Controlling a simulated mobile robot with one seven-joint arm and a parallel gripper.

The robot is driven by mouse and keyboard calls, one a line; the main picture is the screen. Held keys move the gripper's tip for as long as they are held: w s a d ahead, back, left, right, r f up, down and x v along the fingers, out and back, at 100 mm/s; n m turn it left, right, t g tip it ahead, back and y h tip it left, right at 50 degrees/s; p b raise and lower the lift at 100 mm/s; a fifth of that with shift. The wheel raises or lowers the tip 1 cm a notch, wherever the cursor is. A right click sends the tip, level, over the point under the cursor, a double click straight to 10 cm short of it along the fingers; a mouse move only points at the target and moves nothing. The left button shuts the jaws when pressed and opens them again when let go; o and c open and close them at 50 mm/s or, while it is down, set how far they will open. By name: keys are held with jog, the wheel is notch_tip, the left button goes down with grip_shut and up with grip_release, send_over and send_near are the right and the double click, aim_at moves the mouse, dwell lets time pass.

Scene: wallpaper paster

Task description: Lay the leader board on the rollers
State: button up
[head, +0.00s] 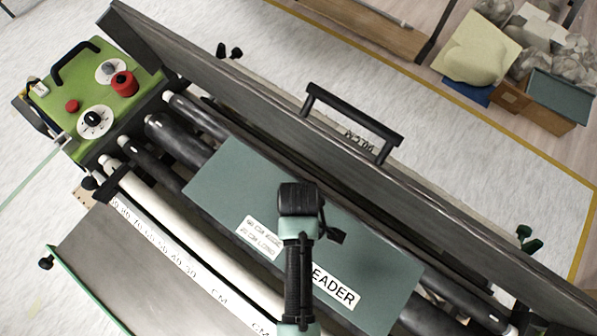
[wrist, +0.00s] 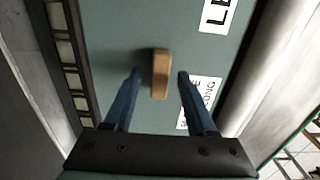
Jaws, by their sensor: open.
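The leader board (head: 235,190) is a flat teal panel with white labels, one reading "LEADER". In the head view it lies lengthwise over the dark rollers (head: 172,138) of the machine; its underside is hidden. The board fills the middle of the wrist view (wrist: 115,30), with a small wooden grip (wrist: 160,73) standing on it. My gripper (wrist: 159,76) is open, with one finger on each side of the wooden grip and a gap showing on both sides. In the head view my arm covers part of the board and hides the grip and fingertips.
A raised grey cover with a black handle (head: 350,122) runs along the back of the rollers. A green control panel (head: 85,95) with knobs is at the left end. Bins of scrap stand far right.

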notch_tip(320, 180, up, 12)
jog(key=shift+r, duration=0.15)
dwell(0.3)
dwell(0.5)
